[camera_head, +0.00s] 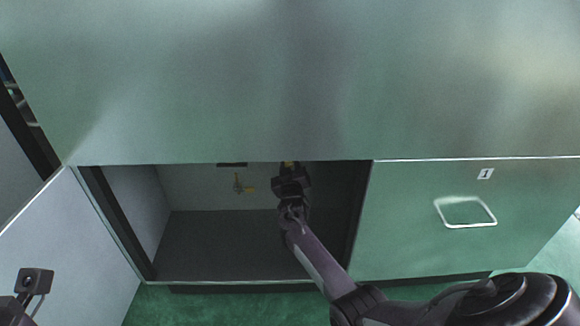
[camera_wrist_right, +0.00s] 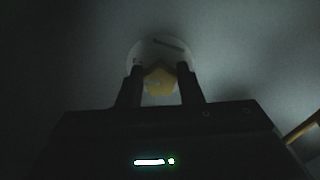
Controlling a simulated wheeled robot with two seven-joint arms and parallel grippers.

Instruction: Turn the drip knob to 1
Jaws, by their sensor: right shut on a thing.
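The drip knob (camera_wrist_right: 159,82) is yellow and sits on a pale round dial plate (camera_wrist_right: 146,51) in the right wrist view. My right gripper (camera_wrist_right: 159,88) has one dark finger on each side of the knob and is shut on it. Dark marks show on the dial plate, but they are too dim to read. In the head view my right gripper (camera_head: 290,172) reaches into the open cabinet, with a bit of yellow at its tip.
The cabinet's open compartment (camera_head: 215,245) has side walls close to my right arm. A yellow fitting (camera_head: 240,187) is on its back wall. The large top (camera_head: 300,80) overhangs the opening.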

